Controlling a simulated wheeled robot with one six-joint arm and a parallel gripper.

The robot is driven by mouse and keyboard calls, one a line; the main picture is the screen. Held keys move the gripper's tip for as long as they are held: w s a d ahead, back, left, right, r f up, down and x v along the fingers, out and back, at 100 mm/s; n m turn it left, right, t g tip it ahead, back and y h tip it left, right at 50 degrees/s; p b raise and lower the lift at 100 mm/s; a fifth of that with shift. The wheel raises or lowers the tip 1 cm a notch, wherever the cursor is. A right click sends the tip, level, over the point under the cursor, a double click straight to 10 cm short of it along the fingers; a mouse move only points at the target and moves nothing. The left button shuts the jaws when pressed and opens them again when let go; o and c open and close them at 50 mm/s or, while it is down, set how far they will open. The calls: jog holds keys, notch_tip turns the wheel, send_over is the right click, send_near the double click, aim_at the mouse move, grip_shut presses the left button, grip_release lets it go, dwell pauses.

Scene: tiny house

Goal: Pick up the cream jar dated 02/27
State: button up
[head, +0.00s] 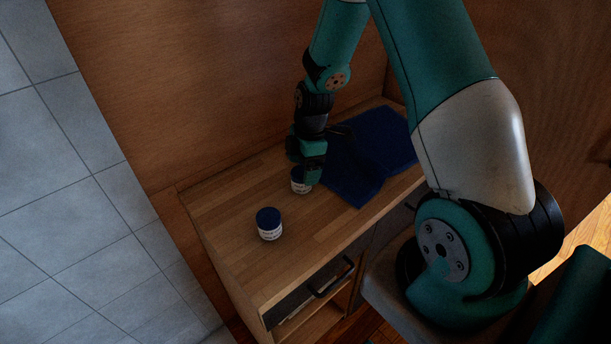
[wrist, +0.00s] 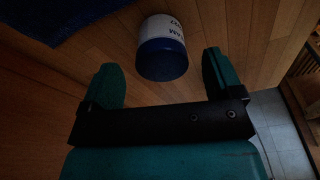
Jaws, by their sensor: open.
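Two small white jars with dark blue lids stand on the wooden cabinet top. One jar (head: 269,225) is nearer the front left in the head view. The other jar (head: 299,183) is farther back, partly hidden by my gripper (head: 308,168). In the wrist view, my gripper (wrist: 160,68) is open and empty. A jar (wrist: 162,50) shows there at the gap between the fingertips, its blue lid toward me, with clear space on both sides. Dark print shows on its white label, but it is partly cut off and I cannot read a full date on either jar.
A dark blue cloth (head: 352,185) lies on the cabinet top (head: 230,215), right of the jars. A wooden wall (head: 230,80) stands behind. The cabinet front has a dark handle (head: 332,280). The top around the front-left jar is clear.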

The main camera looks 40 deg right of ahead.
aim_at(302, 171)
jog(key=f, duration=0.2)
jog(key=a+f+p, duration=0.1)
jog(key=f, duration=0.1)
jog(key=shift+w+f, duration=0.1)
jog(key=c, duration=1)
jog(key=shift+c, duration=0.2)
